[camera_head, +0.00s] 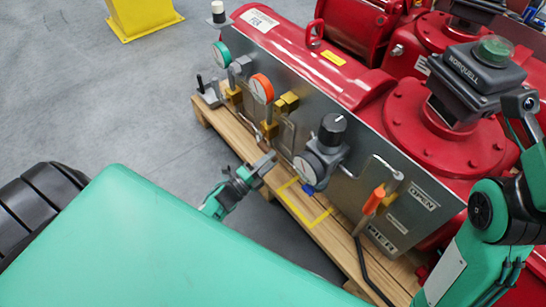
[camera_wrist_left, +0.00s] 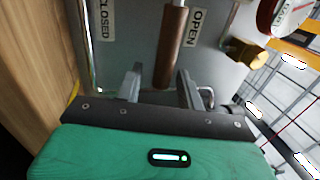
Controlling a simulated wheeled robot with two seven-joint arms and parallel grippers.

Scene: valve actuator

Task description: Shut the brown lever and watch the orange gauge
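The brown lever (camera_wrist_left: 172,45) is a slim rod on a grey panel, between a CLOSED label (camera_wrist_left: 106,18) and an OPEN label (camera_wrist_left: 195,28) in the left wrist view. My left gripper (camera_wrist_left: 159,85) is open, with its fingers apart on either side of the lever's near end; I cannot tell whether either touches it. In the head view my left gripper (camera_head: 268,163) is in front of the panel, below the orange gauge (camera_head: 262,88). The gauge's white dial (camera_wrist_left: 290,10) is partly cut off in the wrist view, and its reading is too small to tell.
The panel (camera_head: 300,92) fronts red tanks (camera_head: 330,62) on a wooden pallet (camera_head: 330,232). A green gauge (camera_head: 221,55), a grey gauge with a black knob (camera_head: 310,165) and an orange-handled lever (camera_head: 374,201) sit along it. A yellow stand (camera_head: 143,15) is far back.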

